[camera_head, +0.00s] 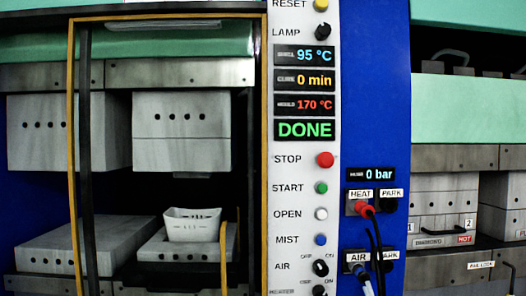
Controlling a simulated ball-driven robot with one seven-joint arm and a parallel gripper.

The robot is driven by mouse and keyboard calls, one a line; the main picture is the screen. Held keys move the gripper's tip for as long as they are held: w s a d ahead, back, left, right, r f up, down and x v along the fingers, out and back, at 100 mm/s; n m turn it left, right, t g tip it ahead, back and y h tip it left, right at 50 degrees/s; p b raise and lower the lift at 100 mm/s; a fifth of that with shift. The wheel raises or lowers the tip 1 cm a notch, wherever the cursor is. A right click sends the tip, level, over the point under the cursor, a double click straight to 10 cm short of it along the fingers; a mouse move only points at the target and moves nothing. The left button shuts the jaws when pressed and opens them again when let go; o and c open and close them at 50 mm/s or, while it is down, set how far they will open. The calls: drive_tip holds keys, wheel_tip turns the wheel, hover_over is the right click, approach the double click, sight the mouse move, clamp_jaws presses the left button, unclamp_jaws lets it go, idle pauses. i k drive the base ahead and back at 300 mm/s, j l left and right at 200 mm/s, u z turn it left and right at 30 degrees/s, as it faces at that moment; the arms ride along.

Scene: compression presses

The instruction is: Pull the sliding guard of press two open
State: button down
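A guard frame with a thin orange-yellow edge (71,150) stands in front of the press opening at left. Its right edge lies beside the white control panel (300,145). A dark upright bar (86,160) runs down just inside its left edge. The press interior shows through the frame, and I cannot tell if it has a clear pane. No number naming this press is readable. Inside are upper mould halves (182,150) and lower mould halves (75,250), apart. A white basket-like container (193,225) sits on the right lower mould. My gripper is not in view.
The panel display reads DONE (305,130), with 95 °C, 0 min and 170 °C. On the blue column, a red connector (364,208) and a black hose (377,240) hang. Another press with a handled mould (445,215) stands at right.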

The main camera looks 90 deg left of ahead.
sight(71, 64)
drive_tip(key=u, duration=2.6)
